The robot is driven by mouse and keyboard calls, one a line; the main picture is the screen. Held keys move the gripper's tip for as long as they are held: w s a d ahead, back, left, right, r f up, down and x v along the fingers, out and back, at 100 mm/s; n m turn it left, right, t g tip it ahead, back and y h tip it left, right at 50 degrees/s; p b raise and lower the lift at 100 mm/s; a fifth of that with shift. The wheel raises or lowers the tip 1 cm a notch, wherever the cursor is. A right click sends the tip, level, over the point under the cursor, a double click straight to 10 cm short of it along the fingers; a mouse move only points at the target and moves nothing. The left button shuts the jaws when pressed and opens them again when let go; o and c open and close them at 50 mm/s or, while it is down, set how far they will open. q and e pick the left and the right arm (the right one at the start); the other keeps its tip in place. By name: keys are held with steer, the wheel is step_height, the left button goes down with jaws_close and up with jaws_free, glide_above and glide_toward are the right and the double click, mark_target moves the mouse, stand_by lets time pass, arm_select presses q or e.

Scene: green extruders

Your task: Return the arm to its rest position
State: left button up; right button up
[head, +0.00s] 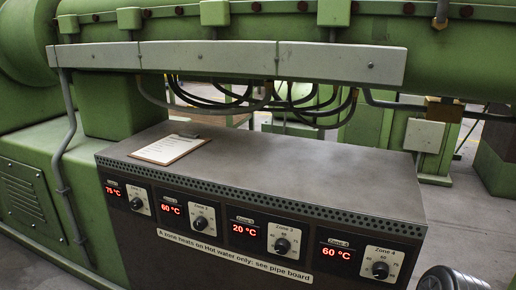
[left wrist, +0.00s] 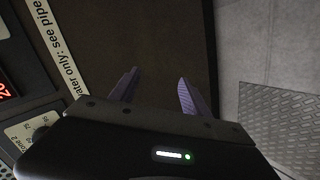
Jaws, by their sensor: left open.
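My left gripper (left wrist: 155,90) shows in the left wrist view with its two fingers apart and nothing between them. It is beside the dark lower front of the control cabinet (head: 300,165), away from the knobs. The head view does not show this gripper. My right gripper is in neither view. The cabinet front has zone dials, with a Zone 1 knob (head: 137,203), Zone 2 knob (head: 200,223), Zone 3 knob (head: 282,245) and Zone 4 knob (head: 380,270). Their red displays read 75, 60, 20 and 60 °C.
A clipboard (head: 168,149) with paper lies on the cabinet top. A label strip (head: 235,257) runs below the dials. The green extruder (head: 250,30) with its grey rail (head: 270,62) spans behind and above. Floor and a tread plate (left wrist: 285,125) show at right in the wrist view.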

arm_select(q)
steer(key=s+d+f+m+g+y, duration=0.1)
steer(key=s+d+f+m+g, duration=0.15)
steer(key=s+f+g, duration=0.5)
steer(key=s+d+f+m+g+y, duration=0.1)
steer(key=s+d+f+m+g, duration=0.15)
steer(key=s+f, duration=0.95)
steer(key=s+d+r+p, duration=0.2)
steer(key=r+p, duration=1.4)
steer(key=r, duration=0.1)
steer(key=s+d+r+m+p, duration=0.1)
steer(key=s+d+r+p, duration=0.1)
steer(key=r+p, duration=1.4)
step_height(320, 180, up, 2)
steer(key=shift+s+d+r+h, duration=0.15)
steer(key=shift+s+d+h, duration=0.15)
steer(key=shift+s, duration=0.4)
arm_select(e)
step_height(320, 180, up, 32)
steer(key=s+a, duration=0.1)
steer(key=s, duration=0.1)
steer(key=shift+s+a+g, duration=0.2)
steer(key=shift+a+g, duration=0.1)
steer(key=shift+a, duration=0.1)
arm_select(q)
steer(key=shift+a, duration=0.15)
